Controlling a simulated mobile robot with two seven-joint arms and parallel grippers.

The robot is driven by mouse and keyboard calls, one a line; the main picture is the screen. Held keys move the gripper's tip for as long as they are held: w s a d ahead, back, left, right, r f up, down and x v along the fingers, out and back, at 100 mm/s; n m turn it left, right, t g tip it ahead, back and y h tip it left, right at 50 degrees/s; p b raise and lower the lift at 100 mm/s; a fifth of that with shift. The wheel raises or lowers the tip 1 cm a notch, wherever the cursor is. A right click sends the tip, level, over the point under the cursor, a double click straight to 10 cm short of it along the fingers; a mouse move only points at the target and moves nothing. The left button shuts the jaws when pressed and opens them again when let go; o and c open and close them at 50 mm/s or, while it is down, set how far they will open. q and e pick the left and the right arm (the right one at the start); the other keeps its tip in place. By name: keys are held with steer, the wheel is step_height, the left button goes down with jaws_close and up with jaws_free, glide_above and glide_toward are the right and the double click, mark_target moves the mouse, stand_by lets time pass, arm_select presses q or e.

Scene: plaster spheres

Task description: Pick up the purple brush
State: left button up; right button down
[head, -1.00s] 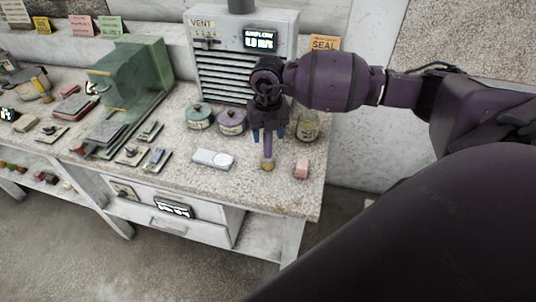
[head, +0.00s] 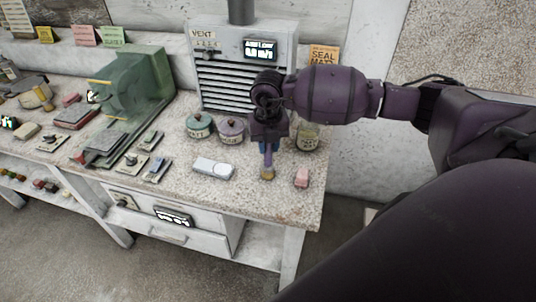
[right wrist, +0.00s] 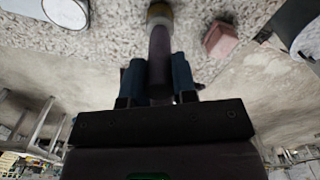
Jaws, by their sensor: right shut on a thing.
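The purple brush (head: 268,160) stands upright with its tan bristle end down, at the front right of the speckled counter (head: 220,198). My right gripper (head: 268,145) is above it, pointing down, with its blue fingers shut on the brush handle. In the right wrist view the purple handle (right wrist: 160,55) runs between the two blue fingers (right wrist: 160,80), with the tan end beyond them. I cannot tell whether the bristles touch the counter. My left gripper is not in view.
A pink block (head: 302,177) lies just right of the brush and a white device (head: 213,168) lies to its left. Lidded teal (head: 199,125) and purple (head: 231,129) pots and a glass jar (head: 307,137) stand behind. A vent unit (head: 245,75) backs the counter.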

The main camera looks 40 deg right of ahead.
step_height(320, 180, up, 20)
stand_by(0.5)
steer(key=c, duration=1.4)
jaws_free()
steer(key=shift+c, duration=0.2)
steer(key=c, duration=0.3)
